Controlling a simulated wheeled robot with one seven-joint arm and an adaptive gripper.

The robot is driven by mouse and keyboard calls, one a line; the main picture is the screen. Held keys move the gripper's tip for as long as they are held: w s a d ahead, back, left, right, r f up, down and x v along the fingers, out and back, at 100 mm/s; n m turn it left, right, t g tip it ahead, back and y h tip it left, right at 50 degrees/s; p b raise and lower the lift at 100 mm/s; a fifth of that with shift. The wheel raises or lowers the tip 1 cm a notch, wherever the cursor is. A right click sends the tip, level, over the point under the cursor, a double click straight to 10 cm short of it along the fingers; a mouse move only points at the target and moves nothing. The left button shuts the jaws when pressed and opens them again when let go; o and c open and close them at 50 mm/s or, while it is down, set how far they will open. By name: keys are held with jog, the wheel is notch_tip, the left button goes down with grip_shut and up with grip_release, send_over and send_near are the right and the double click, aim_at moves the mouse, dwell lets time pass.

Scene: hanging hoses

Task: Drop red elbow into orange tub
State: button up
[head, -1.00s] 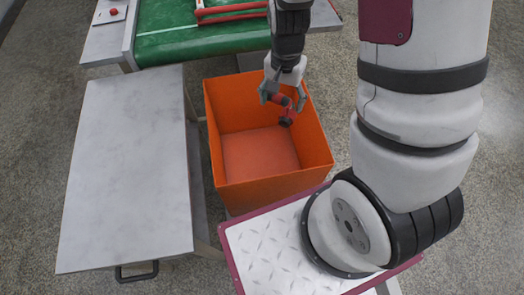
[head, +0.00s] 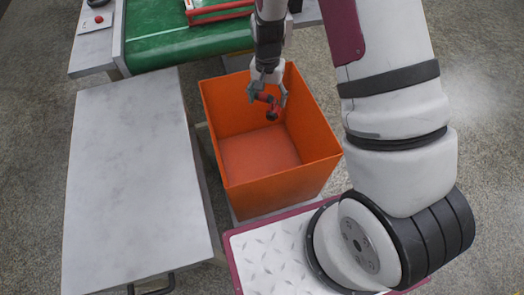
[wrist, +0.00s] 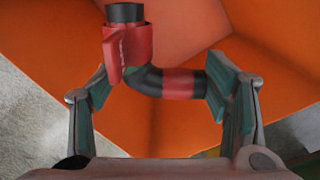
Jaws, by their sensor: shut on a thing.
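The red elbow (head: 270,105), red with black ends and a black bend, is in my gripper (head: 268,98) above the orange tub. In the wrist view the elbow (wrist: 165,72) lies between the two fingers of my gripper (wrist: 160,95), its black and red end at the right finger; a gap shows at the left finger. The orange tub (head: 308,176) is open at the top and its visible floor looks empty. The tub's orange walls (wrist: 60,40) fill most of the wrist view behind the elbow.
A grey table (head: 135,170) stands left of the tub. A green conveyor belt (head: 180,40) with a red-framed item (head: 220,12) lies beyond it. A small panel with a red button (head: 98,19) is at the far left. Speckled floor is clear at the right.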

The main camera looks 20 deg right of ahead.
jog(key=shift+f+b, duration=0.7)
jog(key=shift+f, duration=0.7)
jog(key=o, duration=1.2)
jog(key=shift+o, duration=0.2)
jog(key=shift+r, duration=0.1)
notch_tip(320, 180, up, 12)
jog(key=shift+w+a, duration=0.1)
